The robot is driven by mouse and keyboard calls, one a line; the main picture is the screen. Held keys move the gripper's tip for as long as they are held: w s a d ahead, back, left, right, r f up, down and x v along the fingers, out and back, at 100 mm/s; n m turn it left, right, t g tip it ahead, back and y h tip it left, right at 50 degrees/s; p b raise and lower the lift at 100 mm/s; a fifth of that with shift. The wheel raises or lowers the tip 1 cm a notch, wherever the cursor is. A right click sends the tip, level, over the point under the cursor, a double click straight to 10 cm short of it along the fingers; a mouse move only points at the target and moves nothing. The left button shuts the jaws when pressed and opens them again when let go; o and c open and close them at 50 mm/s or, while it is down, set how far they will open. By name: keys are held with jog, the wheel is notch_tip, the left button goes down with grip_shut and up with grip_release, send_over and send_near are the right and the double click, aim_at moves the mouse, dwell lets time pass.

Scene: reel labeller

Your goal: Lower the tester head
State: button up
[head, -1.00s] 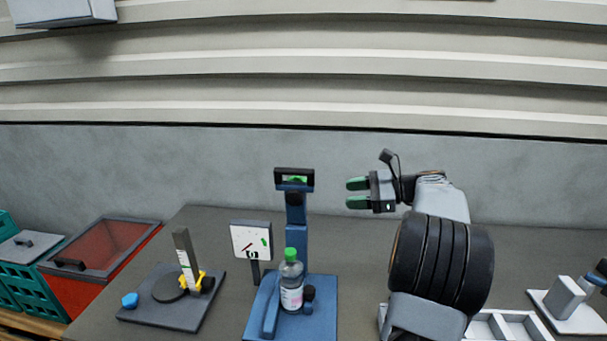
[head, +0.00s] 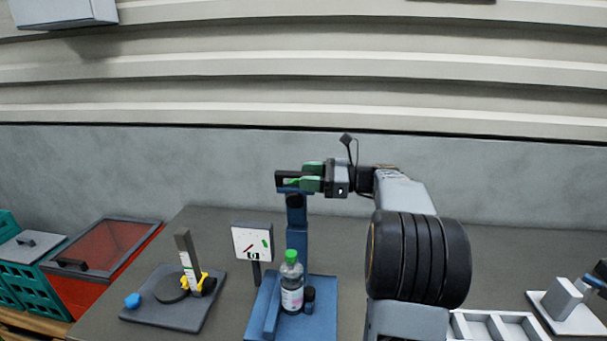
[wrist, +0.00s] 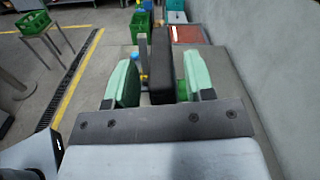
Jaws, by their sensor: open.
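The blue tester stands on the dark worktop, with a blue base (head: 325,325) and an upright column (head: 298,245). Its tester head (head: 295,200) sits high on the column, with a black handle frame (head: 283,174) at the top. A clear bottle with a green cap (head: 291,285) stands upright on the base below the head. My gripper (head: 308,177) is open at the right side of the handle.
A white dial panel (head: 252,241) stands left of the column. A dark plate (head: 163,318) with a post and yellow part lies further left, near a red lidded box (head: 85,290). A white compartment tray (head: 480,325) is at right. The wall is behind.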

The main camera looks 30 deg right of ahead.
jog(key=shift+x, duration=0.85)
jog(key=shift+c, duration=0.3)
grip_shut()
